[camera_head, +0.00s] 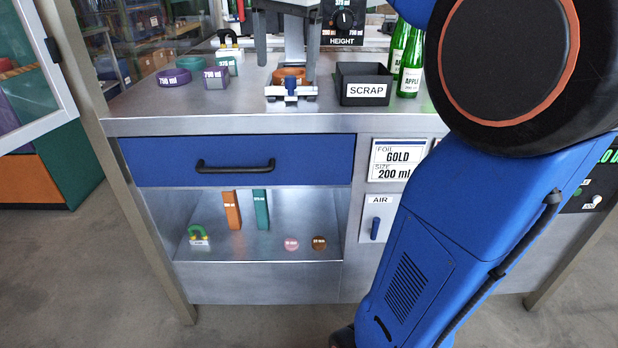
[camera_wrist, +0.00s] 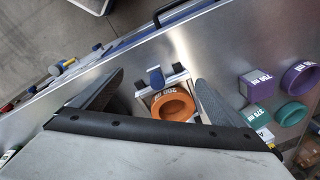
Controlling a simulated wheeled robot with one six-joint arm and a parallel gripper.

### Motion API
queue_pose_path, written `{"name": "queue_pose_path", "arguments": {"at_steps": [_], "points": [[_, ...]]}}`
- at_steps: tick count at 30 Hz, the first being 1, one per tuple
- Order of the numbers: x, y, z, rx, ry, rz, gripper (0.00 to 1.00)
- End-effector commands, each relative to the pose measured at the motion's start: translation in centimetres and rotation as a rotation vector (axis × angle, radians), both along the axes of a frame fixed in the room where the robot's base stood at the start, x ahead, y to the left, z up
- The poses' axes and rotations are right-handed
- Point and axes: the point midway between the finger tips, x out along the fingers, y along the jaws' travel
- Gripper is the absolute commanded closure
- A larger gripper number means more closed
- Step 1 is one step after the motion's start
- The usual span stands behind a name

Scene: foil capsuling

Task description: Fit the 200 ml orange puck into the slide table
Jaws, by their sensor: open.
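The orange puck (camera_head: 290,74), a ring with a white 200 ml label, sits at the slide table (camera_head: 303,93) on the steel worktop. In the wrist view the orange puck (camera_wrist: 172,106) lies behind the blue knob of the slide table (camera_wrist: 144,92), with its round hole facing up. I cannot tell whether it is fully seated. My gripper (camera_head: 287,66) is open above the slide table. In the wrist view the fingers of my gripper (camera_wrist: 160,80) stand apart on both sides of the puck, with gaps. The fingers partly hide the slide table.
A black scrap bin (camera_head: 364,84) stands just right of the slide table, with green bottles (camera_head: 410,72) beyond it. Purple pucks (camera_head: 173,78) and teal pucks stand to the left. A blue drawer (camera_head: 236,160) is shut below. An open shelf under it holds small parts.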

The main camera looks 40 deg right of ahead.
Motion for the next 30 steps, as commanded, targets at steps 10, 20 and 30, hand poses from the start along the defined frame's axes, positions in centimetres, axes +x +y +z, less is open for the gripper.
{"name": "queue_pose_path", "arguments": {"at_steps": [10, 20, 30], "points": [[-8.5, 4.6, -9.8, -0.090, -0.093, 0.453, 0.07], [-16.8, 7.7, -21.8, -0.208, -0.180, 0.882, 0.07], [-21.4, 8.8, -29.6, -0.292, -0.226, 1.124, 0.07]]}}
